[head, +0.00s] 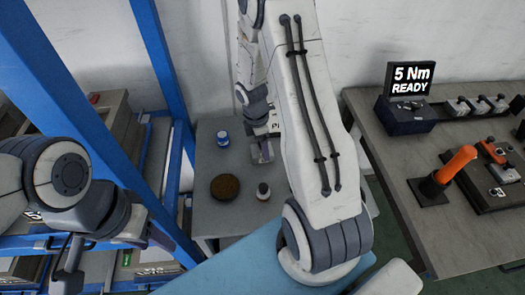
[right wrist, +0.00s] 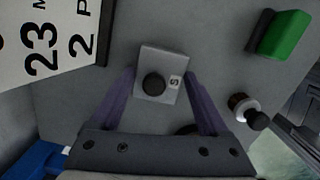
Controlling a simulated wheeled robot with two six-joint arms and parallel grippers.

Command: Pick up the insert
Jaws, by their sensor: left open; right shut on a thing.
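The insert appears to be a grey block (right wrist: 166,62) with a round black feature and a small "S" label, between the fingers in the right wrist view. My right gripper (right wrist: 162,90) is shut on it, a finger on each side. In the head view my right gripper (head: 262,152) is over the grey side table (head: 237,222), partly hidden by my arm. I cannot tell whether the block still touches the table. My left gripper (head: 68,260) is open and empty in front of the blue rack at lower left.
A blue-topped jar (head: 223,139), a brown round dish (head: 225,187) and a small bottle (head: 264,191) stand on the side table. A numbered card (right wrist: 50,40) and a green block (right wrist: 284,35) are near. The blue rack (head: 95,100) is left; a workbench (head: 385,140) is right.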

